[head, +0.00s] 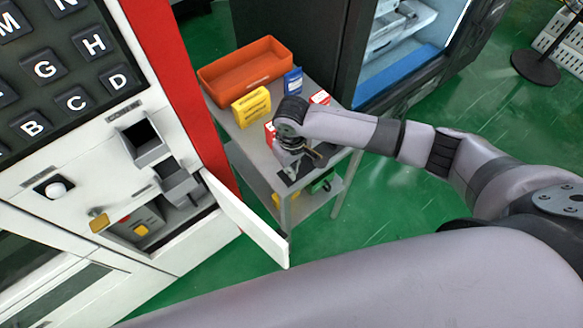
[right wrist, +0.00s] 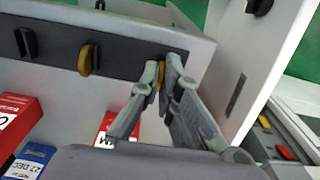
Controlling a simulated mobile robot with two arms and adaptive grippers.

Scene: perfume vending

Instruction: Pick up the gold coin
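A gold coin (right wrist: 161,76) stands on edge at the right end of a dark slotted strip (right wrist: 125,53) in the right wrist view. My right gripper (right wrist: 167,68) has its fingertips close together on either side of this coin, seemingly pressed against it. The fingers hide much of the coin. A second gold coin (right wrist: 88,60) stands upright in the same strip, to the left. In the head view my right gripper (head: 296,168) points down over the front edge of a small grey cart; the coins cannot be made out there. My left gripper is not in view.
The grey cart (head: 228,124) also bears an orange tray (head: 247,68), a yellow box (head: 252,106) and a blue box (head: 293,81). A white vending machine with an open flap (head: 247,222) stands at left. Black discs (right wrist: 25,42) stand in the strip.

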